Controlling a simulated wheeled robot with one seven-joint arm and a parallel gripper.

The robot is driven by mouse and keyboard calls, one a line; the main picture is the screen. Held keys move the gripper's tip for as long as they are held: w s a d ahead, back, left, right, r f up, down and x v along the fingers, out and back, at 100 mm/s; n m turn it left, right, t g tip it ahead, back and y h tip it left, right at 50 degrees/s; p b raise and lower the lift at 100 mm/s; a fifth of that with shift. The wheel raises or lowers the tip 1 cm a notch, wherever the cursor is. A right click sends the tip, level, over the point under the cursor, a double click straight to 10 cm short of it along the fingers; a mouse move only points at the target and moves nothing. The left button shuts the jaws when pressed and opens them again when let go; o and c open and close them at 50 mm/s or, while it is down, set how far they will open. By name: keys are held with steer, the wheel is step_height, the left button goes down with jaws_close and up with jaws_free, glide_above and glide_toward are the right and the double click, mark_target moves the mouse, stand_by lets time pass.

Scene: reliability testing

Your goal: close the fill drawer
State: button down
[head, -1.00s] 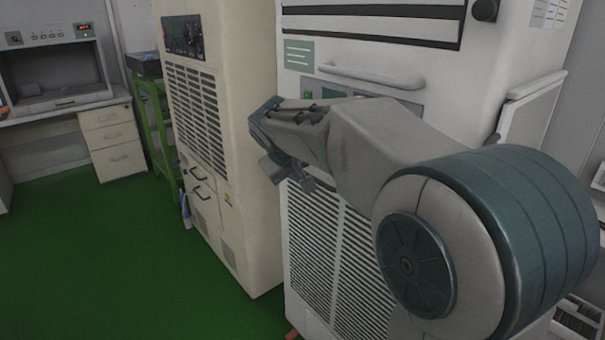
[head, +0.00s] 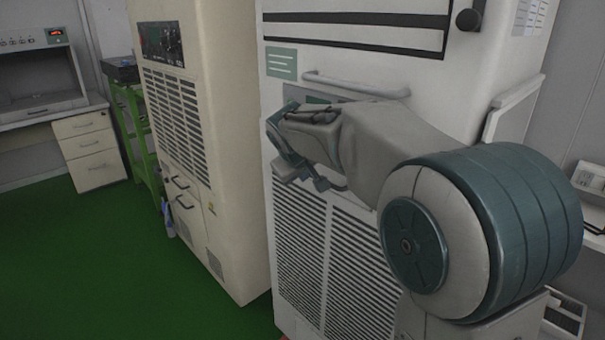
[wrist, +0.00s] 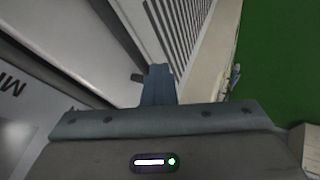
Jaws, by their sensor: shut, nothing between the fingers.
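My gripper (head: 318,183) is in front of the white cabinet (head: 385,60), below its long bar handle (head: 355,85). In the wrist view its blue fingers (wrist: 158,84) are shut and empty, close to a white panel edge and a small dark tab (wrist: 137,77). I cannot tell whether they touch it. No drawer is clearly marked as the fill drawer. My arm hides part of the white cabinet's front, so a drawer there may be out of sight. A white surface with dark letters (wrist: 12,85) shows at the left of the wrist view.
A beige cabinet (head: 228,120) with small black handles (head: 183,201) stands left of the white one. Further left are a green stand (head: 137,135) and a desk with drawers (head: 90,148). The green floor (head: 95,260) at the left is clear.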

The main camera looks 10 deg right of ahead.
steer(key=s+a+r, duration=0.5)
steer(key=s+r, duration=0.2)
steer(key=s, duration=0.2)
steer(key=s+d+f+m+g+p, duration=0.1)
steer(key=s+d+f+m+p, duration=0.1)
steer(key=s, duration=0.5)
steer(key=s+d+f+m+g+y+p, duration=0.1)
steer(key=s+d+f+m+g+p, duration=0.1)
steer(key=s+d+p, duration=0.3)
steer(key=s+d+f+m+g+y+p, duration=0.1)
steer(key=s+d+p, duration=0.3)
steer(key=s, duration=0.7)
steer(key=shift+d+f+m+g+p, duration=0.2)
steer(key=shift+f+m+g+p, duration=0.25)
steer(key=shift+f+p, duration=0.4)
